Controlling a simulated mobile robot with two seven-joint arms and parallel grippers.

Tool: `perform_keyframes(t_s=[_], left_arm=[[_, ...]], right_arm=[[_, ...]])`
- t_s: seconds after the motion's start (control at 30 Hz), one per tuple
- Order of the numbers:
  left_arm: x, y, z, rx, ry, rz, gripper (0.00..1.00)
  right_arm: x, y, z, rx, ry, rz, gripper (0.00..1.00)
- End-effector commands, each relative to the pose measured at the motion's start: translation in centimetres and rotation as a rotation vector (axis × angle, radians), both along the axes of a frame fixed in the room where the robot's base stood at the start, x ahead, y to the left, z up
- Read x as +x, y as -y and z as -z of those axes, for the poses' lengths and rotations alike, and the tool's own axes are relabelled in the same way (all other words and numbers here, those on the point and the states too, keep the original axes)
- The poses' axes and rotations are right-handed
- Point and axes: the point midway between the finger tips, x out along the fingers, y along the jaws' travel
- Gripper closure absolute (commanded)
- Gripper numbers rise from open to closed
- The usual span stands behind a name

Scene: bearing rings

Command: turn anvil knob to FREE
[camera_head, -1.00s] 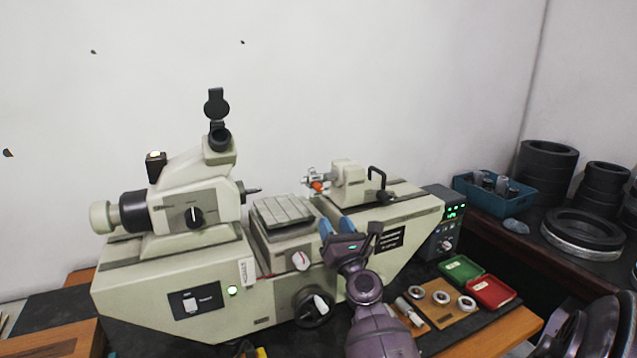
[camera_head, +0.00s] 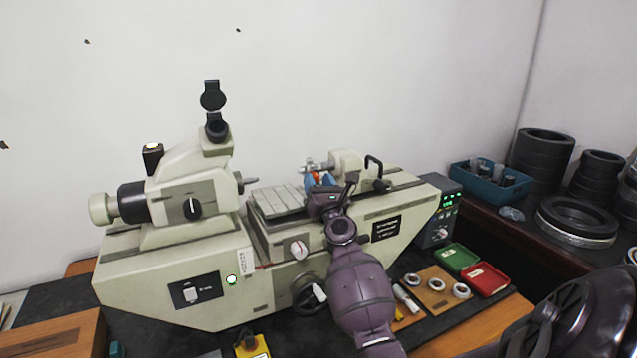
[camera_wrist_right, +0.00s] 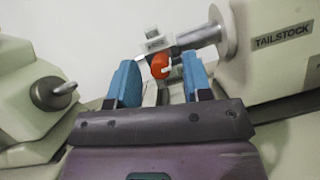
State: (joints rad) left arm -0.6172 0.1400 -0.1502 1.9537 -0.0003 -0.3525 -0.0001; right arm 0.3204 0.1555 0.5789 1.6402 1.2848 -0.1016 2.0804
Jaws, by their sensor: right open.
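The anvil knob is a small orange-red knob with a white mark (camera_wrist_right: 160,66), below the metal anvil shaft in front of the tailstock (camera_wrist_right: 283,45). In the head view the knob (camera_head: 328,178) is partly hidden by my right gripper (camera_head: 319,180). The right gripper is open. In the right wrist view its two blue fingers (camera_wrist_right: 159,78) stand on either side of the knob, with a gap on each side, and it appears just beyond or level with their tips. I cannot tell whether they touch it. My left gripper is not in view.
Green (camera_head: 457,256) and red (camera_head: 486,279) trays and several rings lie in front. A blue bin (camera_head: 490,185) is at right.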

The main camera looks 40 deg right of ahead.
Motion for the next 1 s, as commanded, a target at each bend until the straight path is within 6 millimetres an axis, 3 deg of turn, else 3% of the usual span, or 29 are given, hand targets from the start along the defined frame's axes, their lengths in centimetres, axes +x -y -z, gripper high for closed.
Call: perform_keyframes(t_s=[0.2,0.5,1.0], left_arm=[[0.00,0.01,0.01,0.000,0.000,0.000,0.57],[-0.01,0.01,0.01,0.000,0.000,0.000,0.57],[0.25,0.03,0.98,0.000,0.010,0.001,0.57]], right_arm=[[0.00,0.00,0.00,0.000,0.000,0.000,0.55],[-0.02,0.00,0.02,0.000,0.000,0.000,1.00],[-0.11,0.13,0.26,-0.129,-0.040,0.001,1.00]])
